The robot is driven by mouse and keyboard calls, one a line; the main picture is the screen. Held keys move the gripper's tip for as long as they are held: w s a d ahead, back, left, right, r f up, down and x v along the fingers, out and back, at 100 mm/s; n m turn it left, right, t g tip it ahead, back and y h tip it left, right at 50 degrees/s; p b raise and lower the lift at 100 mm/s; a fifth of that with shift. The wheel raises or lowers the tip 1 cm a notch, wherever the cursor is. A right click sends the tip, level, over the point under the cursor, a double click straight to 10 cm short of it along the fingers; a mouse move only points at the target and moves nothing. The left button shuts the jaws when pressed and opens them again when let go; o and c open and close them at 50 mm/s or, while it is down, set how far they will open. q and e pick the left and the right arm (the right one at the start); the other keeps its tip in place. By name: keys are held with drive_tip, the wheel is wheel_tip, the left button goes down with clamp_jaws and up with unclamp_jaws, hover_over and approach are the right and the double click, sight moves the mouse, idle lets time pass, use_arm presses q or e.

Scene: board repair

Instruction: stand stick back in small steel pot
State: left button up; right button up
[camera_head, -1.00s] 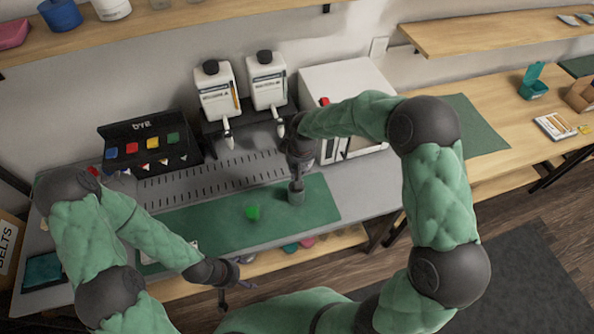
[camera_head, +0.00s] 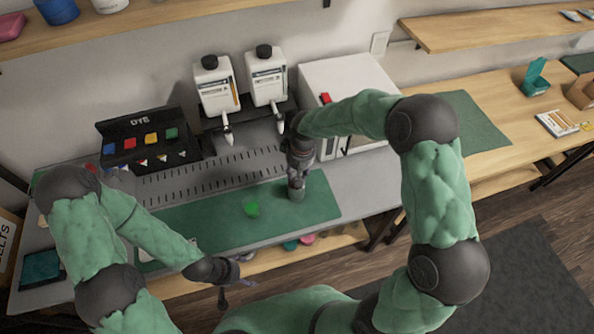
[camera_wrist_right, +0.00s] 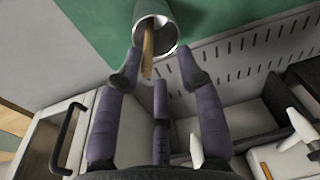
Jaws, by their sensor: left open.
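The small steel pot (camera_head: 297,195) stands on the green mat, partly hidden under my right gripper (camera_head: 298,178). In the right wrist view the pot (camera_wrist_right: 168,38) shows its open mouth, with the tan wooden stick (camera_wrist_right: 148,52) in it, leaning on the rim and its end poking out toward my palm. My right gripper (camera_wrist_right: 160,82) has its fingers spread around the stick's end, with no finger visibly closed on it. My left gripper (camera_head: 236,284) is open and empty in front of the bench's front edge.
Two white dispenser bottles (camera_head: 217,88) stand behind, beside a white cabinet (camera_head: 345,80). A black dye box (camera_head: 150,140) is at the left. The mat's middle is mostly clear.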

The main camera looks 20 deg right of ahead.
drive_tip(key=shift+r, duration=0.1)
wheel_tip(320, 180, up, 12)
drive_tip(key=s+d, duration=0.1)
idle(0.4)
drive_tip(key=shift+f, duration=0.2)
idle(0.7)
